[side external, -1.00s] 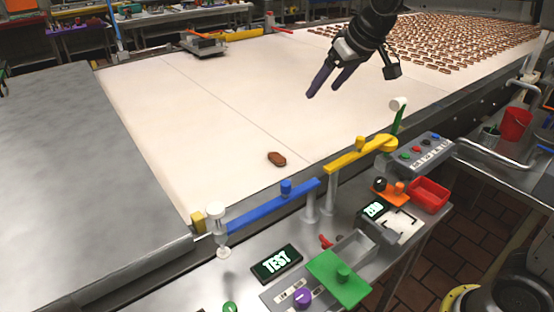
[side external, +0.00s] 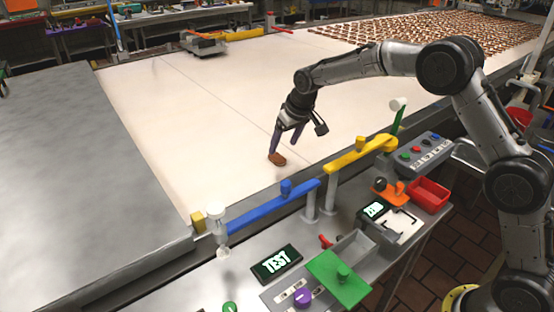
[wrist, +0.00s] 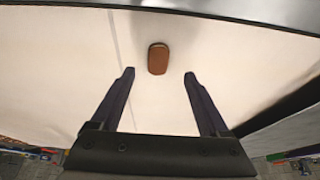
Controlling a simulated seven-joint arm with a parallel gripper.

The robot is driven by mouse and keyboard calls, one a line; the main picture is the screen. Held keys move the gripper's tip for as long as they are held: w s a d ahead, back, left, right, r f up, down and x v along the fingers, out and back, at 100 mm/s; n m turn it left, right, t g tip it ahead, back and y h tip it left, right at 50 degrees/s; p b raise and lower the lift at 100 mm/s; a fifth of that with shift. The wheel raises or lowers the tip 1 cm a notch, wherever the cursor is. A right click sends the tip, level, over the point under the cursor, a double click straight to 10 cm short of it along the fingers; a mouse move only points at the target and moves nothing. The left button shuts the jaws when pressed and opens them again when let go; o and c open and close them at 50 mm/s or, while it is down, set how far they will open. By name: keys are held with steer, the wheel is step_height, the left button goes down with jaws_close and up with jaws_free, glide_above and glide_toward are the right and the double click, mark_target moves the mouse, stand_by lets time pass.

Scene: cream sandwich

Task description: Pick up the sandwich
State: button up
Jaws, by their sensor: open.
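The cream sandwich (side external: 278,160) is a small brown oblong lying flat on the pale belt near its front edge. It also shows in the wrist view (wrist: 158,60), just beyond my fingertips and between their lines. My gripper (side external: 286,148) is open and empty, pointing down just above the sandwich in the side view. Both dark fingers show in the wrist view (wrist: 159,74), spread wider than the sandwich. One finger overlaps the sandwich in the side view, and I cannot tell whether they touch.
Many sandwiches (side external: 440,38) lie in rows at the back right of the belt (side external: 190,130). A blue bar (side external: 270,207) and a yellow bar (side external: 355,155) run along the belt's front edge, close to the sandwich. The belt to the left is clear.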

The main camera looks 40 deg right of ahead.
mark_target(279, 158)
steer(key=shift+x, duration=2.9)
steer(key=shift+s+d, duration=0.1)
steer(key=shift+d, duration=0.05)
steer(key=shift+c, duration=0.3)
jaws_close()
